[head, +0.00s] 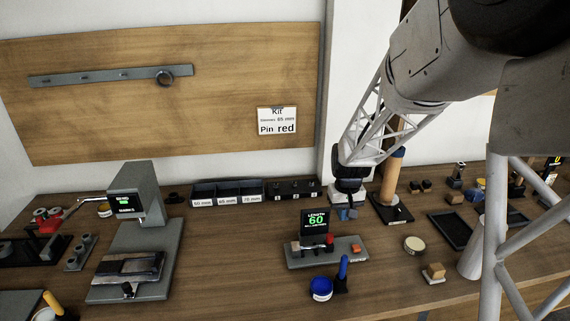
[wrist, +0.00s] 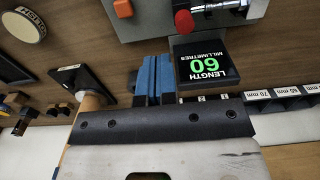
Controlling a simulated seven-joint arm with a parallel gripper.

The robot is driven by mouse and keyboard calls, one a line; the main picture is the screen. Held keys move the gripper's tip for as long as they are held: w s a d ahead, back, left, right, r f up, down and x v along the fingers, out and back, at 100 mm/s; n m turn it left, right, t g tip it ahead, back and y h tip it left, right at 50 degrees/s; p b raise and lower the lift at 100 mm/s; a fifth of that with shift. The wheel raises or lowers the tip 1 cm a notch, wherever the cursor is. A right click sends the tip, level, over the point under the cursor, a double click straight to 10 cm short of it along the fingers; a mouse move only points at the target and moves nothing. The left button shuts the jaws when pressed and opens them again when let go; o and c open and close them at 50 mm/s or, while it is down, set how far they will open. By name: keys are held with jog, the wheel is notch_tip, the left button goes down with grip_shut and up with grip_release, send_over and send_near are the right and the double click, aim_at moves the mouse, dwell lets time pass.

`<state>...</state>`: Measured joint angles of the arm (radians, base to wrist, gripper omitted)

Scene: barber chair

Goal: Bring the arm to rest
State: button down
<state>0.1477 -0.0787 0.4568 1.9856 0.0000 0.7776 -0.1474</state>
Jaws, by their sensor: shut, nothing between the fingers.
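My gripper (head: 346,212) hangs above the back of the bench in the head view, between the length gauge and a wooden post. In the wrist view its blue fingers (wrist: 152,80) are pressed together with nothing between them. The length gauge (head: 316,228) stands just to the left and front of the gripper, and its screen reads 60 millimetres. The gauge screen also shows close to the fingers in the wrist view (wrist: 208,62). My arm reaches in from the upper right of the head view.
A wooden post (head: 391,178) on a dark base stands right of my gripper. Bins labelled 60, 65 and 70 mm (head: 228,191) line the back. A blue tub (head: 321,289) sits in front of the gauge. A card (head: 277,121) reads "Pin red".

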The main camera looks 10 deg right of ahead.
jog(key=s+a+r+t, duration=0.1)
jog(key=s+a+r, duration=0.4)
jog(key=s+r, duration=0.85)
jog(key=s+a+r, duration=0.1)
jog(key=s+a, duration=0.1)
jog(key=s, duration=0.7)
jog(key=s+a+r+t, duration=0.1)
jog(key=s+r, duration=0.1)
jog(key=s, duration=0.7)
jog(key=shift+a+r+t, duration=0.25)
jog(key=shift+a+t, duration=0.05)
jog(key=shift+a, duration=0.05)
